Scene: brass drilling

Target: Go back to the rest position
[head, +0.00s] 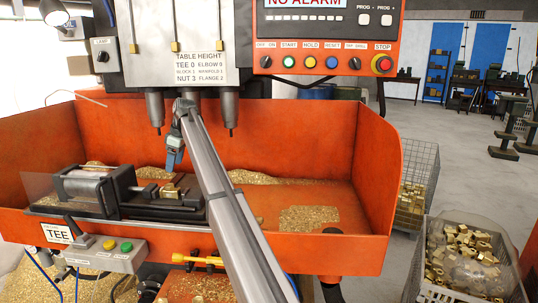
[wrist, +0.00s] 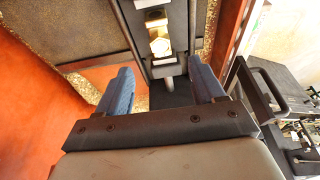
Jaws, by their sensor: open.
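My gripper (head: 174,158) hangs at the end of my grey arm in the head view, above the orange tray and behind the vise. In the wrist view its two blue fingers stand wide apart, and the gripper (wrist: 162,84) is open with nothing held. A brass fitting (head: 171,192) sits in the jaws of the black vise (head: 128,206). The fitting also shows in the wrist view (wrist: 160,44), beyond the fingertips and apart from them. My arm hides part of the tray.
The orange tray (head: 330,222) has high walls and brass chips on its floor. Drill spindles (head: 228,108) hang above it. A control box (head: 104,252) is at the front. A wire basket of brass parts (head: 462,250) stands at the right.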

